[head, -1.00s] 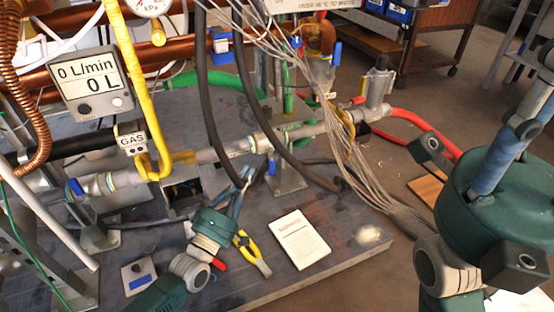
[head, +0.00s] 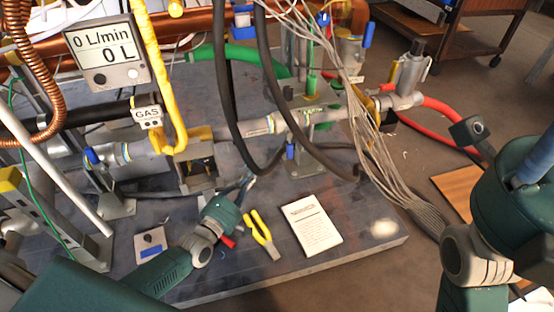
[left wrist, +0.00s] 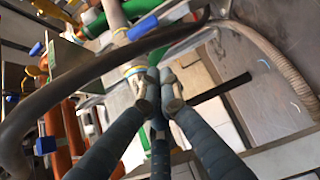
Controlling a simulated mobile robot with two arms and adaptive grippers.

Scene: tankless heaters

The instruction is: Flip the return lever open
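Several blue-handled valve levers show, and I cannot tell which is the return lever. In the head view, one blue lever (head: 92,156) is on the left of the grey pipe. Another blue lever (head: 290,151) hangs under the pipe's middle, and a third (head: 368,34) stands upright at the back. My left gripper (head: 247,183) is low over the bench, below the pipe. In the left wrist view its fingertips (left wrist: 159,82) are nearly together with nothing visible between them; a blue handle (left wrist: 142,28) is beyond them. My right gripper (head: 534,168) is at the right edge, fingertips out of frame.
Dark hoses (head: 241,105) and a grey cable bundle (head: 372,150) hang across the pipe. Yellow-handled pliers (head: 263,238) and a white notepad (head: 311,225) lie on the bench. A flow meter (head: 104,52) stands at the left. The bench's front right is mostly clear.

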